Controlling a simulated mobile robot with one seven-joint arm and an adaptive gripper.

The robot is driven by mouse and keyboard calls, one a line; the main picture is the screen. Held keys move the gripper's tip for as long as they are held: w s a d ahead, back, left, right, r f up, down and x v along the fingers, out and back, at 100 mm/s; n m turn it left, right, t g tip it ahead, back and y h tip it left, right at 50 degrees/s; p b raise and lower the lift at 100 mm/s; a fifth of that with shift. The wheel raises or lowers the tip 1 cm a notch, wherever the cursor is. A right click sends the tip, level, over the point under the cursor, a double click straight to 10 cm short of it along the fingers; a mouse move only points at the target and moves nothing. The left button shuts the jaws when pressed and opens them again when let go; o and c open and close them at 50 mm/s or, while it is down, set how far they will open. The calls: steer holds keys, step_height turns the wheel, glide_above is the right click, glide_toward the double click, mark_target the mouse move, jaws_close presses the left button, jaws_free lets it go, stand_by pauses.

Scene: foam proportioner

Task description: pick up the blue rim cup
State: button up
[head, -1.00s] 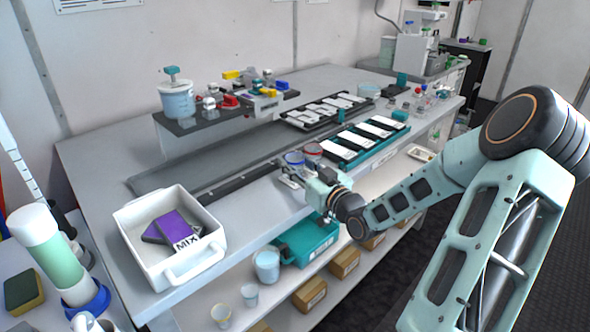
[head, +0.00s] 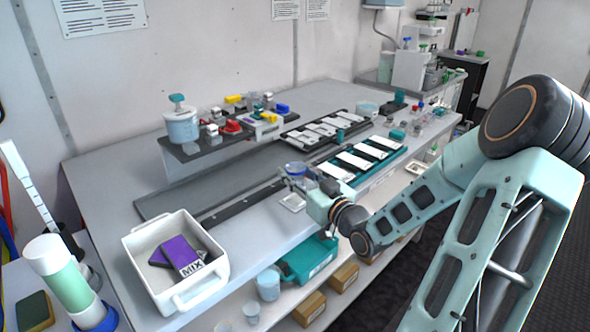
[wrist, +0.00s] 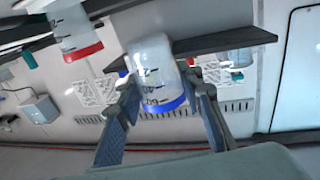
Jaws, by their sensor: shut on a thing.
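The blue rim cup (head: 295,170) is a clear cup with a blue band at its rim.
A red-rimmed cup (wrist: 74,32) is close beside the held cup in the wrist view. The teal slide rack (head: 345,178) lies just behind my gripper. A white tub (head: 135,265) with a purple box (head: 180,254) stands at the bench's front left. A grey strip (head: 215,187) of bench is clear.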

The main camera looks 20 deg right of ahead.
steer(key=s+a+r+p, duration=0.2)
steer(key=s+r+p, duration=0.3)
steer(key=s+p, duration=0.1)
steer(key=shift+s+r+p, duration=0.15)
steer(key=shift+r+p, duration=0.15)
steer(key=shift+p, duration=0.25)
